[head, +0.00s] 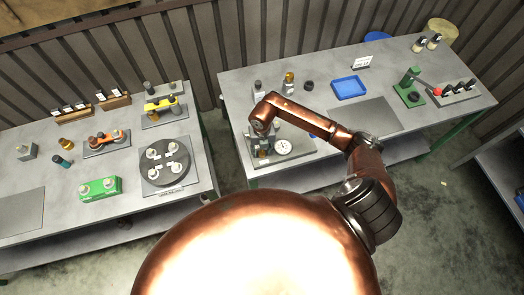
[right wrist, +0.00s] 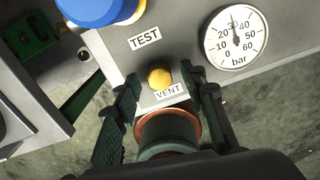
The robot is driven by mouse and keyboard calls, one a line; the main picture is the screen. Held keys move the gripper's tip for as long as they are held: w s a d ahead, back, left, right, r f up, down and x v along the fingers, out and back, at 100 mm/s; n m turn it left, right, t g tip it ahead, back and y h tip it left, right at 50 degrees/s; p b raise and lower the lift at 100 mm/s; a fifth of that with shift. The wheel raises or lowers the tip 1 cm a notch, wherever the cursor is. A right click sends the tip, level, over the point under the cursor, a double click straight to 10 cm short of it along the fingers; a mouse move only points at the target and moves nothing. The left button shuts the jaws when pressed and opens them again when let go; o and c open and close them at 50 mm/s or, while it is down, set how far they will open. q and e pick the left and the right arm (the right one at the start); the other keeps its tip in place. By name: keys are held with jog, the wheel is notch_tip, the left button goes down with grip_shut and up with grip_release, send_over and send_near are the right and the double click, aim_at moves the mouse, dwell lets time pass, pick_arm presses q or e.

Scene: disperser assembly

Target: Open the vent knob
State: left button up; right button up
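The vent knob (right wrist: 160,77) is a small yellow knob above the VENT label on a grey panel in the right wrist view. My right gripper (right wrist: 161,83) is open, with one dark finger on each side of the knob and no clear contact. A dark green cylinder with a copper rim (right wrist: 168,130) shows between the fingers, below the label; I cannot tell what it belongs to. In the head view my right gripper (head: 262,138) is over the test station at the right table's front left, and the knob is not discernible. My left gripper is not in view.
A pressure gauge (right wrist: 236,38) is right of the knob, and a large blue knob (right wrist: 98,8) by the TEST label is upper left. The right table (head: 235,95) also holds a blue tray (head: 349,88) and a green press (head: 409,92). The left table (head: 205,185) holds several parts.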

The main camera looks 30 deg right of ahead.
jog(key=shift+f, duration=0.3)
jog(key=shift+c, duration=0.6)
grip_shut()
